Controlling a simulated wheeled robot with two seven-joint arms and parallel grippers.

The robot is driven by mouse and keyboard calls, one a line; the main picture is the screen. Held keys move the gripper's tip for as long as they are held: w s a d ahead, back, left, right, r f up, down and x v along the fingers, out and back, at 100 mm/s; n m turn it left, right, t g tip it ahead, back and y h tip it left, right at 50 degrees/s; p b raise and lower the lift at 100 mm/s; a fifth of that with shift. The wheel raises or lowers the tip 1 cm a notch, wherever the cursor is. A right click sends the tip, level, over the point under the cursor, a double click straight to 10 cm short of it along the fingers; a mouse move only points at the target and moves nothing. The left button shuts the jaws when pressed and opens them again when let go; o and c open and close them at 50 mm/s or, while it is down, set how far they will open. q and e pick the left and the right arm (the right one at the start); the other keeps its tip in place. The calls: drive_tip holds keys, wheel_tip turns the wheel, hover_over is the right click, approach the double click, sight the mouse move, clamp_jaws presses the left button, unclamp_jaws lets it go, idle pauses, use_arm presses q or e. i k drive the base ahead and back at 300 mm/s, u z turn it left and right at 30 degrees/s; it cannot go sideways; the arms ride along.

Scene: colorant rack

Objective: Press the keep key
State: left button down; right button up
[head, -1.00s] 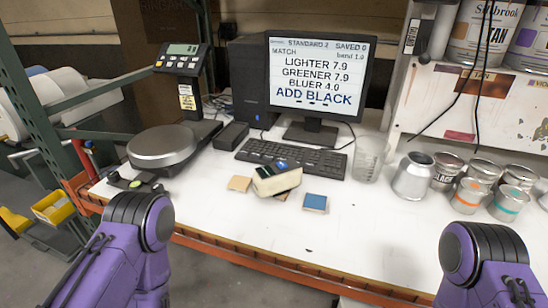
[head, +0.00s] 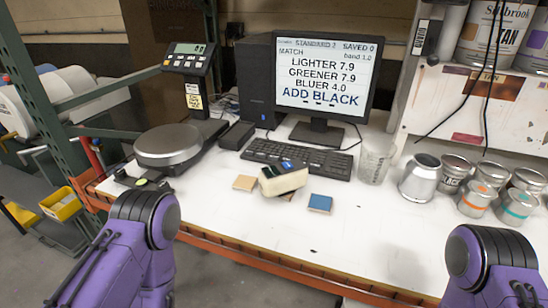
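A monitor (head: 323,77) at the back of the bench reads "STANDARD 2", "SAVED 0", "MATCH", "LIGHTER 7.9", "GREENER 7.9", "BLUER 4.0" and "ADD BLACK". A black keyboard (head: 297,158) lies in front of it. A cream handheld device (head: 284,181) with a dark and blue top sits just in front of the keyboard. No key marked "keep" can be read at this size. My purple arms show at the lower left and lower right, apart from these things. Neither gripper is in the picture.
Tan (head: 245,182) and blue (head: 320,203) sample chips lie beside the device. A scale (head: 169,147) stands left, a clear beaker (head: 374,162) and several metal cans (head: 420,177) right. The white bench (head: 260,222) is clear along its orange front edge.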

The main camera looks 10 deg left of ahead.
sight(272, 158)
drive_tip(key=z, duration=0.55)
drive_tip(key=k, duration=1.35)
drive_tip(key=u, duration=0.1)
drive_tip(key=i, duration=0.85)
